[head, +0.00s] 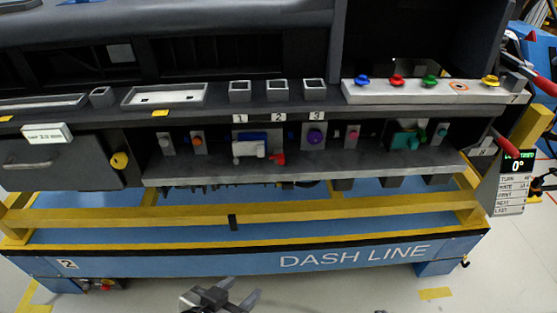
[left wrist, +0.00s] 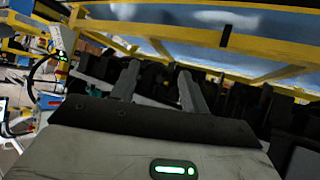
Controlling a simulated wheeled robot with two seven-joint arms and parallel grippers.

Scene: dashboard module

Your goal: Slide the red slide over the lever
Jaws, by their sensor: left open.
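A small red part (head: 277,158), which looks like the red slide, sits at the right end of a white block (head: 249,149) on the grey lower shelf. A blue piece shows behind and above the white block; I cannot tell clearly which part is the lever. My left gripper (head: 242,289) is low at the bottom edge of the head view, in front of the bench and well apart from the red part. In the left wrist view its two fingers (left wrist: 158,84) are spread with nothing between them. The red part does not show clearly there. My right gripper is not in view.
A purple knob (head: 315,137) and a teal part (head: 407,139) stand on the same shelf. Coloured knobs (head: 397,80) line a white strip above. A yellow rail (head: 300,209) and the blue DASH LINE beam (head: 200,264) cross in front, between my left gripper and the shelf.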

